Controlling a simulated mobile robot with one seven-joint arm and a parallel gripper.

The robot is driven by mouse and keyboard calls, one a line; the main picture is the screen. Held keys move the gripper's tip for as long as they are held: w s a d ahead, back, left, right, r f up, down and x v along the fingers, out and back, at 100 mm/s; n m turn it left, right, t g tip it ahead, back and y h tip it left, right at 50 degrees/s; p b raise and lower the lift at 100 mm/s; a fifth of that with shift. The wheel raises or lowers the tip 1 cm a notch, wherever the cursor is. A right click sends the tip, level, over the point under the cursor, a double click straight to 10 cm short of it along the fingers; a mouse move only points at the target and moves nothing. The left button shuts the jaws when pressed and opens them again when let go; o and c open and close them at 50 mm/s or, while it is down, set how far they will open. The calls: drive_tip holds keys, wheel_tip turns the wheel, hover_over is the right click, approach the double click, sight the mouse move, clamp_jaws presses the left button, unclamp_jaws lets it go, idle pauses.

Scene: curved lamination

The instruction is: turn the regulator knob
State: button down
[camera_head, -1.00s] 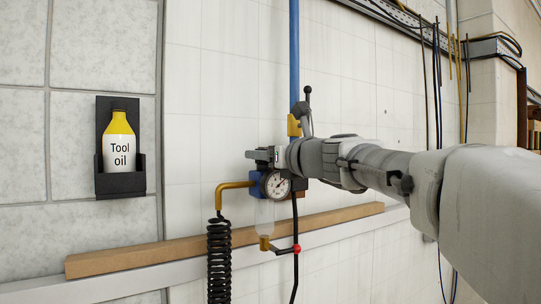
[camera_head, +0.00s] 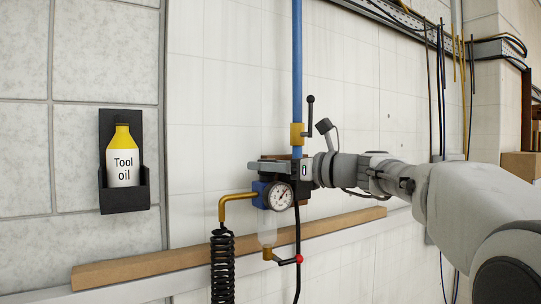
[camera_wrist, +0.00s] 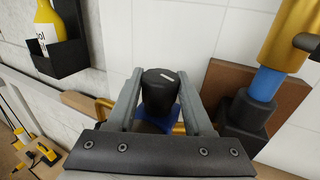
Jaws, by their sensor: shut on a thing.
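In the head view my gripper (camera_head: 268,165) reaches in from the right, level, above the blue regulator body (camera_head: 260,190) and the round white gauge (camera_head: 280,196). The knob is hidden behind the gripper there. The blue body shows partly below the knob in the wrist view (camera_wrist: 150,127).
A blue pipe (camera_head: 297,70) with a yellow valve (camera_head: 297,134) and black lever rises just behind my gripper. A brass elbow (camera_head: 236,200) and coiled black hose (camera_head: 222,265) hang left. A wooden ledge (camera_head: 130,266) runs below. A tool oil bottle (camera_head: 123,160) sits in a black wall holder.

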drive_tip(key=n+g+y+p, duration=0.1)
drive_tip(key=g+p, duration=0.1)
drive_tip(key=n+g+y+p, duration=0.1)
drive_tip(key=g+p, duration=0.1)
drive_tip(key=shift+w+d+r+n, duration=0.1)
drive_tip(key=shift+r+n, duration=0.25)
drive_tip(key=shift+n, duration=0.05)
drive_tip(key=n+g+p, duration=0.1)
drive_tip(key=g+p, duration=0.1)
drive_tip(key=shift+f+n+g+y, duration=0.1)
drive_tip(key=shift+n+g+y, duration=0.2)
drive_tip(key=shift+n+y, duration=0.1)
drive_tip(key=n+g, duration=0.1)
drive_tip(key=n+g+p, duration=0.1)
drive_tip(key=g, duration=0.1)
drive_tip(key=shift+f, duration=0.25)
drive_tip(key=shift+n+g, duration=0.9)
drive_tip(key=shift+g, duration=0.6)
drive_tip(key=shift+n+g, duration=0.5)
drive_tip(key=shift+g, duration=0.3)
drive_tip(key=shift+c, duration=1.5)
unclamp_jaws()
